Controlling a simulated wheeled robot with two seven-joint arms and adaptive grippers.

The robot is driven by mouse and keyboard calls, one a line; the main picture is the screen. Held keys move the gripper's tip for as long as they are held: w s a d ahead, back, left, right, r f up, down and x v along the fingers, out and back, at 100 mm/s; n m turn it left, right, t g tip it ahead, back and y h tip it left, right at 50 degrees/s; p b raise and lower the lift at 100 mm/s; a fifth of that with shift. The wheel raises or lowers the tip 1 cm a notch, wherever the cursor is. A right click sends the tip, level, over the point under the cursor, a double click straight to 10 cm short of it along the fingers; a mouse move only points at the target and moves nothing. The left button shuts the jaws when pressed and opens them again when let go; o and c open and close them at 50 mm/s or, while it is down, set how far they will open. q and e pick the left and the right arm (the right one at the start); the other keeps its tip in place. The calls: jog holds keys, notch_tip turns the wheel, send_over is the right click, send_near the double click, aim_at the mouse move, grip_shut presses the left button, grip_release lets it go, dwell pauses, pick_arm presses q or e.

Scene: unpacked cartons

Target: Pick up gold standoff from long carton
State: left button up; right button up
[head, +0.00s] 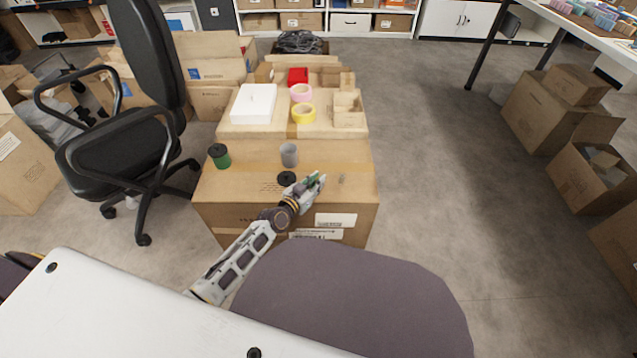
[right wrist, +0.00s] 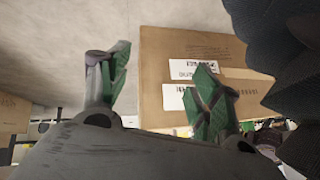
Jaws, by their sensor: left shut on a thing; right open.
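The long carton (head: 235,205) is the near brown box in the head view, with small items on its top. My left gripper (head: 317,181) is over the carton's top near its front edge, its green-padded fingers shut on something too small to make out. A tiny tan piece (head: 342,178) lies on the carton just right of the fingertips; I cannot tell whether it is the gold standoff. My right gripper (right wrist: 160,75) shows in the right wrist view, its green fingers apart and nothing visible between them; a labelled carton side (right wrist: 190,50) is beyond it.
On the long carton stand a green spool (head: 219,156), a grey cup (head: 289,155) and a black round piece (head: 286,178). An office chair (head: 120,150) stands left.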

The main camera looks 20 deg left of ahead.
pick_arm(q)
jog(key=shift+r, duration=0.1)
grip_shut()
jog(key=shift+r+p, duration=0.65)
jog(key=shift+r, duration=0.25)
notch_tip(320, 180, up, 8)
jog(key=p, duration=0.4)
pick_arm(e)
notch_tip(320, 180, up, 11)
jog(key=d+n+g+h, duration=0.1)
jog(key=d+g, duration=0.1)
jog(key=shift+s+d+r+h, duration=0.15)
jog(key=shift+s+d+h, duration=0.15)
jog(key=shift+s+h, duration=0.15)
pick_arm(q)
jog(key=shift+r, duration=0.1)
